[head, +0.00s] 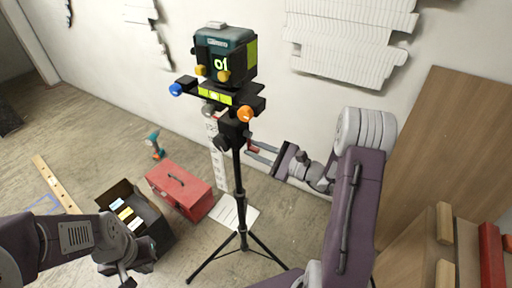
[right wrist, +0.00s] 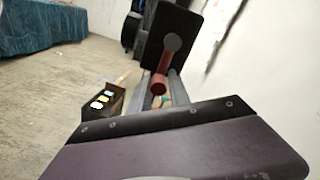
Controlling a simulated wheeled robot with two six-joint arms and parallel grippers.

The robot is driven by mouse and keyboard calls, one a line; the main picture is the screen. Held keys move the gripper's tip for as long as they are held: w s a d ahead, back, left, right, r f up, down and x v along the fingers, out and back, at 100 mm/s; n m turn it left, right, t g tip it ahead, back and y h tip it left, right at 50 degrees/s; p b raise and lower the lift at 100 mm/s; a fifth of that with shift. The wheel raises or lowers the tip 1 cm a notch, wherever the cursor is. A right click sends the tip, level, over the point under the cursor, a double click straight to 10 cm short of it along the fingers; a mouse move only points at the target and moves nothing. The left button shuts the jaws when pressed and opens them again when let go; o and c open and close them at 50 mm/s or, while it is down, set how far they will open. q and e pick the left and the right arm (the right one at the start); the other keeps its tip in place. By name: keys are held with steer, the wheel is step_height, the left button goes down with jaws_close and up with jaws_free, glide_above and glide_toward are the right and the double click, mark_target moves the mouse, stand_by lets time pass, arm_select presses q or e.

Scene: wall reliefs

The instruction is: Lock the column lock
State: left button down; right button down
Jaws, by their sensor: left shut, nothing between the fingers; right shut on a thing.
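The column lock (head: 249,144) is a small red lever on the right of the black column head of the tripod (head: 238,165). In the right wrist view the red lever (right wrist: 160,80) hangs down from a grey round pivot on a black block. My right gripper (head: 252,150) reaches it from the right and is shut on the lever; its fingers (right wrist: 165,92) lie on either side of it. My left gripper (head: 126,279) is low at the left, shut and empty, away from the tripod; its fingertips are small in view.
A teal instrument (head: 222,55) with blue and orange knobs sits on top of the tripod. A red toolbox (head: 180,187), an open dark box (head: 150,212) and a teal drill (head: 154,144) are on the floor at left. A wooden board (head: 440,140) leans at right.

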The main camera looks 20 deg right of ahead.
steer(key=c, duration=1.3)
jaws_free()
steer(key=shift+a, duration=0.15)
steer(key=shift+s, duration=0.15)
steer(key=shift+s+d, duration=0.25)
steer(key=shift+d, duration=0.1)
steer(key=v, duration=0.8)
steer(key=shift+s, duration=0.15)
